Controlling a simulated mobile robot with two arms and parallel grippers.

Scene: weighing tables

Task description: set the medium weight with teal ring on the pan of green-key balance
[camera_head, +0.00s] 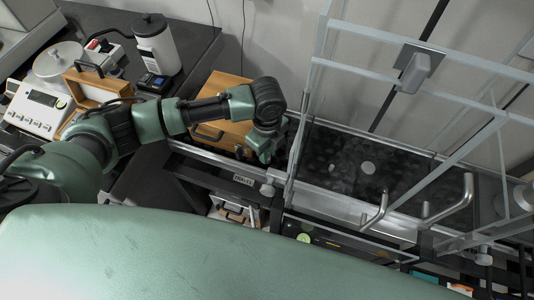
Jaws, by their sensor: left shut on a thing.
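My left arm comes in from the left, and its gripper (264,157) points down beside the left frame post of a large glass-and-metal enclosure. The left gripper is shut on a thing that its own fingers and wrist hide. I cannot make out a weight with a teal ring anywhere. A round green key (304,238) shows on the dark front below the enclosure, so this looks like the green-key balance. A small pale disc (368,167), perhaps its pan, lies on the dark speckled floor inside, right of the gripper. My right gripper is not in view.
A wooden box (226,92) stands just behind my left wrist. Metal handles (375,212) and rails front the enclosure. At left are a white instrument (36,108), a wooden case (104,88) and a white canister (155,45). My green body covers the foreground.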

